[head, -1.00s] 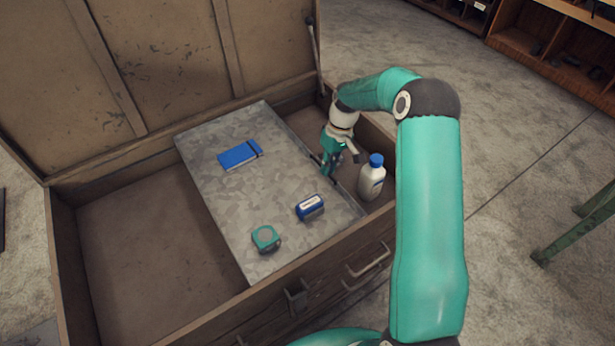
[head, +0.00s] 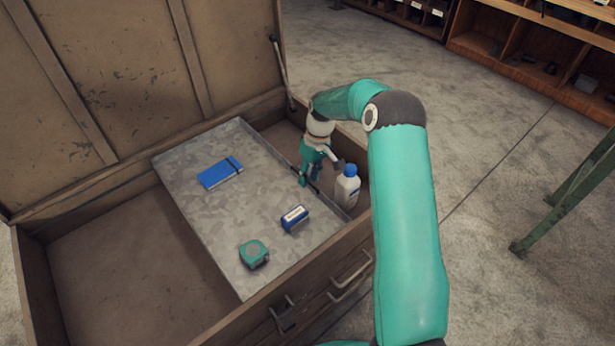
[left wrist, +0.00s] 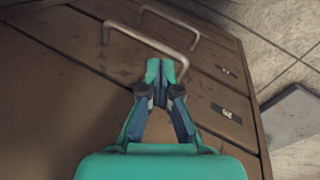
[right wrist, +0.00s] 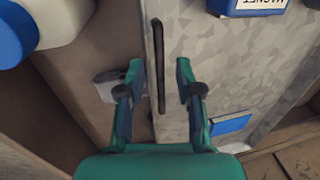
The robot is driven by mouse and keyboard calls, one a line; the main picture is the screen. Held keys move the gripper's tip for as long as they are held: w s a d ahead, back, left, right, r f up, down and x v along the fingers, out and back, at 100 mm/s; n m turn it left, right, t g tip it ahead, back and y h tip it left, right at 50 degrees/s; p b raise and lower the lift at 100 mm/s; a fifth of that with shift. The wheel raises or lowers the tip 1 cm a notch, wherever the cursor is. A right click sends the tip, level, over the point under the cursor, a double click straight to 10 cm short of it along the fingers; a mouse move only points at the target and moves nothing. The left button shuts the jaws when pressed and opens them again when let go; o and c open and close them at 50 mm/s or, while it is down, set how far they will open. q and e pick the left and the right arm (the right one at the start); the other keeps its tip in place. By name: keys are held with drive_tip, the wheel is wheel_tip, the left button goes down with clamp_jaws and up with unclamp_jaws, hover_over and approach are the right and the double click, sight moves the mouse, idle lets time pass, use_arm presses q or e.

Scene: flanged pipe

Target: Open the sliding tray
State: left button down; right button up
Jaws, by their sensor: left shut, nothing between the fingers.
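The sliding tray (head: 195,168) is a grey metal tray inside an open wooden chest. A blue notebook (head: 220,173), a blue and white box (head: 294,218) and a green tape measure (head: 253,254) lie on it. A dark, narrow handle or slot (right wrist: 158,65) runs along the tray's right edge. My right gripper (head: 309,178) points down at this edge. In the right wrist view its open fingers (right wrist: 160,80) lie either side of the dark strip; contact cannot be told. My left gripper (left wrist: 160,75) is shut and empty, near metal drawer handles on the chest front; the head view does not show it.
A white bottle with a blue cap (head: 347,187) stands close beside my right gripper, right of the tray. The chest's left part (head: 130,260) is bare. The raised lid (head: 130,80) stands behind. Drawer handles (head: 352,275) stick out in front.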

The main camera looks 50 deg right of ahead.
drive_tip(key=shift+r, duration=0.1)
wheel_tip(320, 180, up, 12)
drive_tip(key=d, duration=0.2)
drive_tip(key=shift+d+f, duration=0.15)
drive_tip(key=shift+f, duration=0.1)
drive_tip(key=shift+s, duration=0.15)
idle(0.4)
